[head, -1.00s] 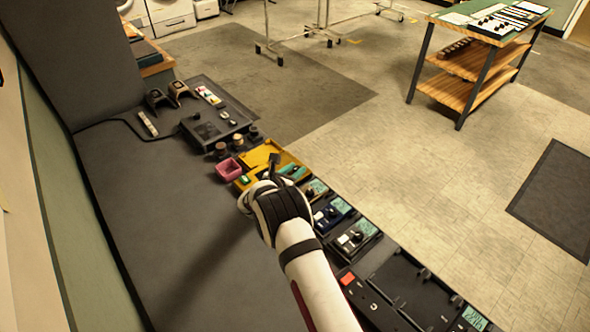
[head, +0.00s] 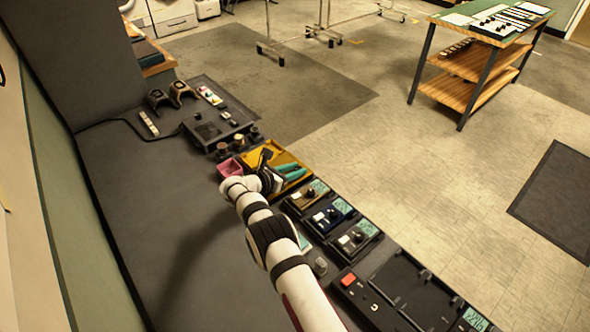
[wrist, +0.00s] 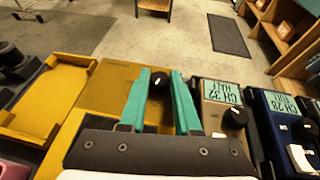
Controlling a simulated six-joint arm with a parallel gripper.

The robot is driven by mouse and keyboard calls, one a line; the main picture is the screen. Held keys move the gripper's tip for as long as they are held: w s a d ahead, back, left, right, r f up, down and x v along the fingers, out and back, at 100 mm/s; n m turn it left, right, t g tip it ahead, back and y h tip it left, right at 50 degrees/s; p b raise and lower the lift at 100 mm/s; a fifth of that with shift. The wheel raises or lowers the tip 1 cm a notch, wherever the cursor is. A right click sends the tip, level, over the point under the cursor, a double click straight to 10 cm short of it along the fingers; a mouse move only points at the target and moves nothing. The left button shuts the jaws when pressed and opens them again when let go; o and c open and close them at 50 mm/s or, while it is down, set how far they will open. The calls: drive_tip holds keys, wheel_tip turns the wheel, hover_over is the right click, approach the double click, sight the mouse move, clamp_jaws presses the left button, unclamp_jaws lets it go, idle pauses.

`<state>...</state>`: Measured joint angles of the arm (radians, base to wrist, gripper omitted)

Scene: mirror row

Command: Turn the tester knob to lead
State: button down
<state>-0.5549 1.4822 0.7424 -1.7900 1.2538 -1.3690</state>
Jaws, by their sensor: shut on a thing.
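The yellow tester (wrist: 108,85) lies under my gripper in the wrist view. Its black knob (wrist: 158,76) sits between the two teal fingers of my gripper (wrist: 158,88), which are closed on its sides. A small pale mark shows on the knob. The words around the knob are not readable, so I cannot tell which setting it points to. In the head view my gripper (head: 288,172) reaches over the yellow unit (head: 257,155), and my wrist covers part of it.
A brown unit (wrist: 215,118) with a screen and black knob stands close to the right, then a blue one (head: 331,214). A yellow tray (wrist: 50,90) and a pink bin (head: 231,168) lie to the left.

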drive_tip(key=c, duration=0.6)
unclamp_jaws()
drive_tip(key=v, duration=1.5)
drive_tip(key=shift+s+a+r, duration=0.1)
drive_tip(key=shift+s+a, duration=0.2)
